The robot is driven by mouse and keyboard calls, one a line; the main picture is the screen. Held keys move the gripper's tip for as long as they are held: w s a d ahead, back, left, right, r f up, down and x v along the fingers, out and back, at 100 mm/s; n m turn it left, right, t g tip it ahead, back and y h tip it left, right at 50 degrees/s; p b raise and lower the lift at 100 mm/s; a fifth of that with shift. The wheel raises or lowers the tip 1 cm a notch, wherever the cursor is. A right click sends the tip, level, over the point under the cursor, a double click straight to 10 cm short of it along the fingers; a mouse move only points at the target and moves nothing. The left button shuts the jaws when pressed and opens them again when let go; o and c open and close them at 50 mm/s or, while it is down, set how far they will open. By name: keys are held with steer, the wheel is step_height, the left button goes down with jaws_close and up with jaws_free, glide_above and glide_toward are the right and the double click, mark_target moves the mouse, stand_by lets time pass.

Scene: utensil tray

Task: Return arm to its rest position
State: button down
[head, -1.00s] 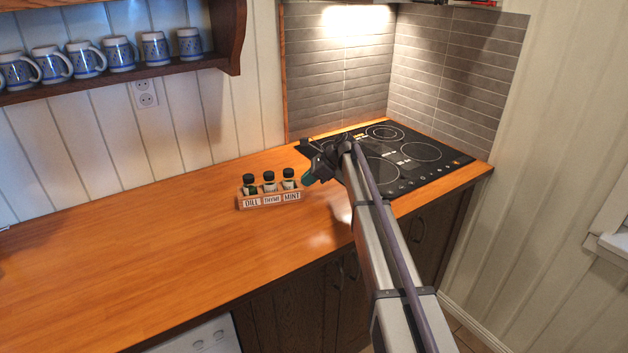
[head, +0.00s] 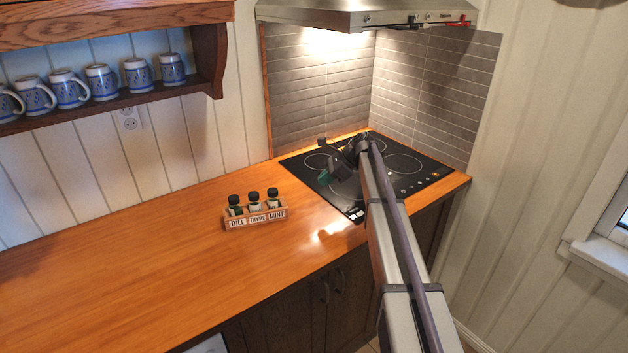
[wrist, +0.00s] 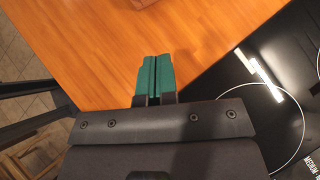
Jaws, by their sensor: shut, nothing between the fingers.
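My gripper (head: 324,178) is above the near left part of the black cooktop (head: 341,194) in the head view, at the end of my outstretched arm. In the wrist view its green fingers (wrist: 152,75) lie side by side, shut with nothing between them. Below them are the wooden counter and the cooktop's edge. The gripper is small and partly dark against the cooktop in the head view.
A wooden rack (head: 256,218) with three dark-capped jars labelled dill, thyme and mint stands left of the cooktop. The wooden counter (head: 130,265) left of it is clear. A shelf (head: 150,97) with several blue-patterned mugs and a steel range hood (head: 350,16) are above.

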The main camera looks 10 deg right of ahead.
steer(key=s+f+n+h, duration=0.1)
steer(key=s+n, duration=0.2)
steer(key=s+f+n, duration=0.1)
steer(key=s+n, duration=0.1)
steer(key=s, duration=0.2)
steer(key=s+f+n+h, duration=0.1)
steer(key=s+n, duration=0.2)
steer(key=shift+s+n+g+h, duration=0.25)
steer(key=shift+n+g+h, duration=0.05)
steer(key=s+n, duration=0.1)
steer(key=s, duration=0.2)
steer(key=s+a+n+h, duration=0.1)
steer(key=s, duration=0.1)
steer(key=s+f+n+h, duration=0.1)
steer(key=s+n, duration=0.1)
steer(key=s, duration=0.1)
steer(key=shift+s+a, duration=0.35)
steer(key=shift+a, duration=0.05)
steer(key=s+a+n+h, duration=0.2)
steer(key=s+n, duration=0.1)
steer(key=s, duration=0.8)
steer(key=s+a+f+n+g+h, duration=0.1)
steer(key=s+a+n+h, duration=0.1)
steer(key=s, duration=0.8)
steer(key=shift+s+a+n, duration=0.35)
steer(key=shift+a+n, duration=0.45)
steer(key=shift+n, duration=0.4)
